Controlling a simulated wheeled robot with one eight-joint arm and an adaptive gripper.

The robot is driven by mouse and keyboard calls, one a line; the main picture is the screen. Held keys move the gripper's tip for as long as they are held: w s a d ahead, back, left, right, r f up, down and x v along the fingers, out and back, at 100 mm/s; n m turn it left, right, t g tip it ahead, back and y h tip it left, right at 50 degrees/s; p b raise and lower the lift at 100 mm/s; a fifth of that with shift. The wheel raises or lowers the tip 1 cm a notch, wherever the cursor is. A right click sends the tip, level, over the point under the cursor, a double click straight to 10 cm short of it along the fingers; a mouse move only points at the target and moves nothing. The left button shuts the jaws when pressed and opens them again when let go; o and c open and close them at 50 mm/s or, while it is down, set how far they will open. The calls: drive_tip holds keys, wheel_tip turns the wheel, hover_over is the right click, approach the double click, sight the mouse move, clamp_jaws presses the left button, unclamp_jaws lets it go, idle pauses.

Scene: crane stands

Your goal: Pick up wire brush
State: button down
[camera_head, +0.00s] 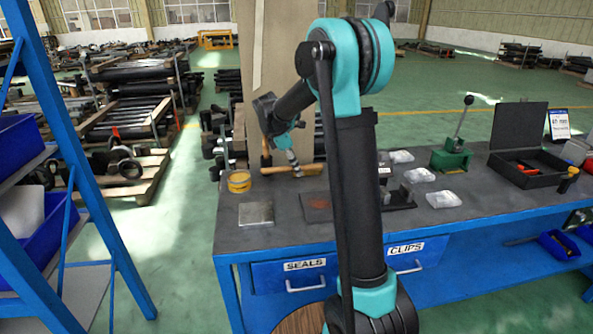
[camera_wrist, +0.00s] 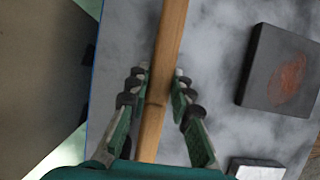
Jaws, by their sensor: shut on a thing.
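A long wooden handle, taken as the wire brush (camera_head: 311,170), lies across the back of the workbench in the head view. In the wrist view the wire brush (camera_wrist: 172,30) runs from the top edge down between the fingers; no bristles show there. My gripper (camera_head: 296,172) points down over the middle of the handle. In the wrist view my gripper (camera_wrist: 159,84) has a finger on each side of the wood and is shut on it. I cannot tell whether the handle is clear of the bench top.
The workbench (camera_head: 285,236) holds a yellow tin (camera_head: 239,182), a silver plate (camera_head: 256,213), a dark plate with a reddish patch (camera_head: 318,207), clear bags (camera_head: 443,199), a green lever press (camera_head: 452,157) and an open black case (camera_head: 524,165). A blue rack (camera_head: 100,215) stands left.

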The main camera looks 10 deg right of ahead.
wheel_tip(320, 180, up, 19)
drive_tip(key=shift+r, duration=0.15)
idle(0.4)
